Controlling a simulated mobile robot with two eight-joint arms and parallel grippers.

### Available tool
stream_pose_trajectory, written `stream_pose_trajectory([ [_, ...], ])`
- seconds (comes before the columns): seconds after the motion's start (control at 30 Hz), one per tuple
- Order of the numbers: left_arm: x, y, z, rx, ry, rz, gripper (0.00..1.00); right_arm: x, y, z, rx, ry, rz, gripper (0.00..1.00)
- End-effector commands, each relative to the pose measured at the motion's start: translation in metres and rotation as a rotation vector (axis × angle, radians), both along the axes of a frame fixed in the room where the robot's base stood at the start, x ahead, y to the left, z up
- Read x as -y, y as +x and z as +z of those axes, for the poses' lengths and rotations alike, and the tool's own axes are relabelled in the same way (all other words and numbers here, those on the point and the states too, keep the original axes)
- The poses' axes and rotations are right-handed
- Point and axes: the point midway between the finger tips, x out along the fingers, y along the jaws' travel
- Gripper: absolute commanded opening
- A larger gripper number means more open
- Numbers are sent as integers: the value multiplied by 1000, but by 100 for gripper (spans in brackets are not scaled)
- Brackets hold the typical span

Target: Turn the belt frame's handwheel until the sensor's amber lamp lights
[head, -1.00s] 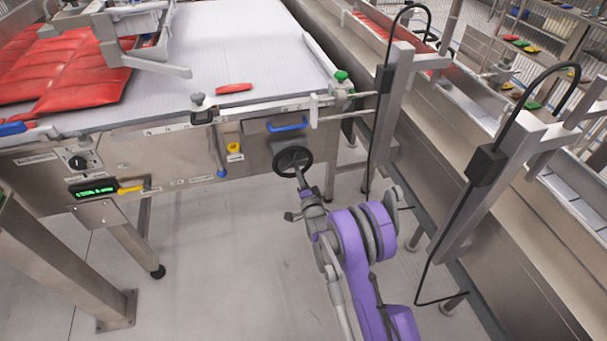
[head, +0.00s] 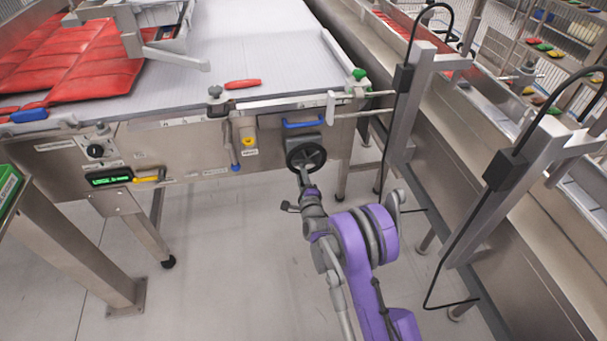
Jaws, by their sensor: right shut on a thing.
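The black handwheel (head: 318,161) sits on the front of the steel belt frame (head: 200,147), near its right end, below a blue handle. My right gripper (head: 304,171) is at the wheel's lower left part and is shut on it; the fingertips are small and partly lost against the rim. My purple right arm reaches up to it from below. I cannot tell for sure which part is the sensor, and I see no amber lamp clearly lit. My left gripper is out of view.
The white belt (head: 235,50) carries red pouches (head: 60,50) at left and a red-handled tool (head: 243,84). A green display (head: 110,180) is on the frame's left. Steel posts with black boxes (head: 402,78) and hanging cables stand close on the right.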

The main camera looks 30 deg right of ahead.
Motion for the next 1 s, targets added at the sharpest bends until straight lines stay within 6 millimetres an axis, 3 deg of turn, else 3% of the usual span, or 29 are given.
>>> stream_pose_trajectory([
  [0.5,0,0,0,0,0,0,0,-1,0,0,5,21,0,0],
  [0.53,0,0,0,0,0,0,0,-1,0,0,5,21,0,35],
  [0.63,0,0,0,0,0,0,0,-1,0,0,5,21,0,53],
  [0.67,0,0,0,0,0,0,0,-1,0,0,5,21,0,56],
  [1.0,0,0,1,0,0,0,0,-2,-3,0,5,20,0,56],
])
